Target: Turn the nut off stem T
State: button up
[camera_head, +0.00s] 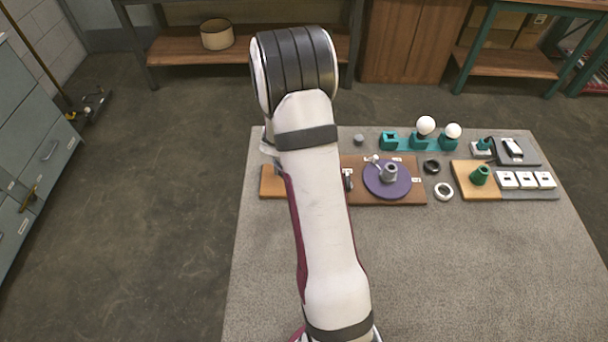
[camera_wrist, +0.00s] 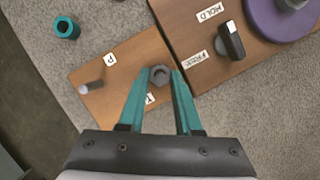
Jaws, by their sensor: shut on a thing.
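The grey nut (camera_wrist: 160,75) is in the wrist view on a small wooden board (camera_wrist: 110,73), beside a label with the letter T. My gripper (camera_wrist: 160,80) has its two teal fingers on either side of the nut and is shut on it. Stem T is hidden under or within the nut, so I cannot tell how far the nut sits along it. A second stem, a bare grey post (camera_wrist: 92,87), stands by the P label on the same board. In the head view my arm hides the gripper and the nut.
A board with HOLD and FREE labels carries a black-and-grey lever (camera_wrist: 230,40) right of the nut. Beyond it is a purple disc (camera_head: 375,185). A teal hollow cylinder (camera_wrist: 66,28) stands at upper left. The table's front area (camera_head: 450,270) is clear.

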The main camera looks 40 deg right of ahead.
grip_shut()
jog(key=shift+r, duration=0.85)
dwell(0.3)
jog(key=shift+r, duration=2.5)
jog(key=shift+r, duration=0.1)
jog(key=shift+r, duration=1.9)
